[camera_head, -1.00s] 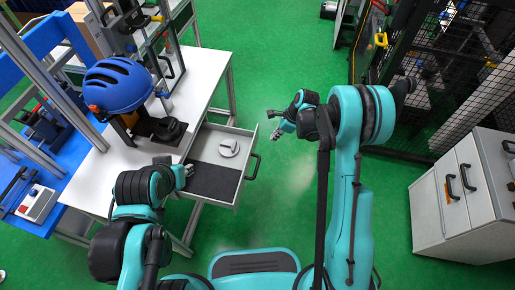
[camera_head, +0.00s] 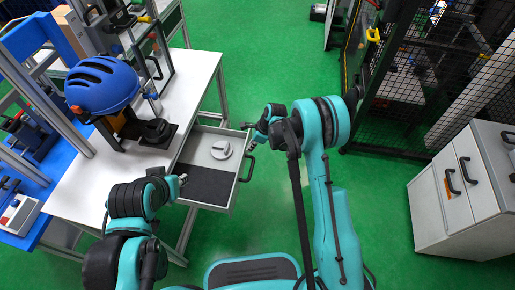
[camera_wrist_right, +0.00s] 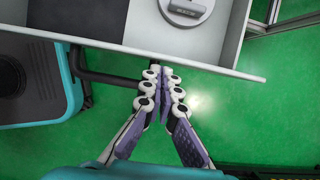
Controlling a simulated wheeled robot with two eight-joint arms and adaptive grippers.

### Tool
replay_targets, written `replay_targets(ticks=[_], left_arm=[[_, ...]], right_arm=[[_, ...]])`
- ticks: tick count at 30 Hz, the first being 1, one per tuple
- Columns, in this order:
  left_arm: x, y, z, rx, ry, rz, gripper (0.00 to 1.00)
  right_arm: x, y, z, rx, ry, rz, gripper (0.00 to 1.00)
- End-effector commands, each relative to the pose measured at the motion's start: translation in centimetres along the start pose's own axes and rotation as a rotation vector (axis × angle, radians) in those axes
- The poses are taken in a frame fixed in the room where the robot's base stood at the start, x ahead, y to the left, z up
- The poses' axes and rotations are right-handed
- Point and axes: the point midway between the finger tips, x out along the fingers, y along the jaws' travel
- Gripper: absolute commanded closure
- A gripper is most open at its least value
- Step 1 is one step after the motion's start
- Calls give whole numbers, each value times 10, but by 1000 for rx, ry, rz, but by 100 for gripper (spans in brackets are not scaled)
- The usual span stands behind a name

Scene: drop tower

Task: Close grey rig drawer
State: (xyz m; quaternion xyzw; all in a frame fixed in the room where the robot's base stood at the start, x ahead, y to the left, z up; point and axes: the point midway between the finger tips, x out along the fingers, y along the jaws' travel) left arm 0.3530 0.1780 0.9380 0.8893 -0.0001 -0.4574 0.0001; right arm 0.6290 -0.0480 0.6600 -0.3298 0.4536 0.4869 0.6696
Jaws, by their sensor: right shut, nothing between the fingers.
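The grey rig drawer (camera_head: 240,163) is pulled out from under the white table, with a dark mat and a round white object inside. Its dark handle (camera_head: 247,168) is on the front panel. The handle (camera_wrist_right: 105,78) lies to the left of the fingers. My left gripper (camera_head: 183,179) is at the drawer's near side, its fingers too small to judge.
The white table (camera_head: 80,190) carries a blue helmet (camera_head: 102,85) on a dark stand. A grey cabinet (camera_head: 440,205) stands at the right, and a black mesh fence (camera_head: 415,85) at the back right.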

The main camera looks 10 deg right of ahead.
Motion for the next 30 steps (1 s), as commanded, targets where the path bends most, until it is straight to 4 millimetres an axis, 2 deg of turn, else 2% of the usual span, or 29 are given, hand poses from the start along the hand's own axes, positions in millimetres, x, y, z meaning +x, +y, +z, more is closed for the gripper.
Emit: replay_targets(ticks=[17,23,30], left_arm=[[1,0,1,0,0,0,70],[2,0,2,0,0,0,70],[5,0,3,0,0,0,70]], right_arm=[[3,0,10,0,0,0,100],[14,0,38,-3,-1,0,100],[38,0,95,-4,-2,1,100]])
